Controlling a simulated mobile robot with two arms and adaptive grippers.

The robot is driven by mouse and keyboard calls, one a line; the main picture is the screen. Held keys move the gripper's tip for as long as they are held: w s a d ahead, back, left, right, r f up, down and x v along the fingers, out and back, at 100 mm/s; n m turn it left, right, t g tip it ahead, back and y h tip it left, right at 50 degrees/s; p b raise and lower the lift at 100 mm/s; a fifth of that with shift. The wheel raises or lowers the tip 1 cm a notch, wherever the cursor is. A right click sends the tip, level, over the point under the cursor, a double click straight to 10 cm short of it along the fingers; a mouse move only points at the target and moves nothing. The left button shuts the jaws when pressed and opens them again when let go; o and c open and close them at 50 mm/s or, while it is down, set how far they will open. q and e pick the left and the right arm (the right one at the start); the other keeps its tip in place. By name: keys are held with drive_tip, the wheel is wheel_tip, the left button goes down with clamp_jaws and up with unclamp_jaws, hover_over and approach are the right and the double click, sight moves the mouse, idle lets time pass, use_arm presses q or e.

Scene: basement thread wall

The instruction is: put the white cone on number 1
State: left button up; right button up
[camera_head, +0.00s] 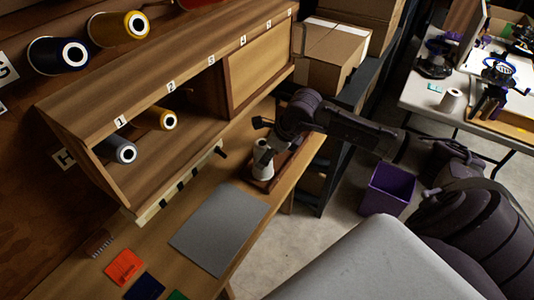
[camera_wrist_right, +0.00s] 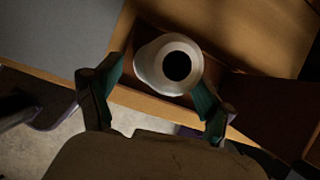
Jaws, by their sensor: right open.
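The white cone (camera_head: 263,171) stands in a brown wooden tray (camera_head: 283,168) at the far end of the workbench. In the right wrist view the white cone (camera_wrist_right: 147,68) shows from above with its dark round hole. My right gripper (camera_head: 262,149) is over it; in the wrist view the green-padded fingers of the right gripper (camera_wrist_right: 160,78) are open, one on each side of the cone's near side. I cannot tell whether they touch it. The number 1 label (camera_head: 121,121) is on the shelf's front edge, above a grey-blue cone (camera_head: 118,150). My left gripper is not in view.
Labels 2 to 5 run along the shelf edge (camera_head: 185,82). A yellow cone (camera_head: 161,118) lies inside near label 2. A grey mat (camera_head: 218,228) and coloured cards (camera_head: 124,267) lie on the bench.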

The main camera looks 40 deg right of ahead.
drive_tip(key=v, duration=1.1)
drive_tip(key=a+y, duration=0.6)
drive_tip(key=a, duration=0.7)
drive_tip(key=a+r+m+t+y, duration=0.7)
drive_tip(key=a+r+m, duration=0.1)
drive_tip(key=r, duration=0.2)
drive_tip(key=w+d+f+m+t+h, duration=0.2)
drive_tip(key=d+m+t+h, duration=0.85)
drive_tip(key=m, duration=0.85)
drive_tip(key=s+d+f+m+g+h, duration=0.2)
drive_tip(key=s+f+m+g+h, duration=0.2)
drive_tip(key=f+m+g+h, duration=0.45)
drive_tip(key=s+a+f+m+g+y, duration=0.25)
drive_tip(key=s+f+g, duration=0.25)
drive_tip(key=s+f, duration=0.4)
drive_tip(key=s+a+f+m+g+y, duration=0.2)
drive_tip(key=s+a+f+g, duration=0.25)
drive_tip(key=s+f, duration=0.5)
wheel_tip(320, 180, down, 23)
drive_tip(key=d+g, duration=0.1)
drive_tip(key=g, duration=0.1)
drive_tip(key=s+d+f+g, duration=0.1)
drive_tip(key=s+d+f, duration=0.2)
drive_tip(key=s+f, duration=1.4)
drive_tip(key=shift+s+f, duration=0.4)
drive_tip(key=shift+f, duration=0.1)
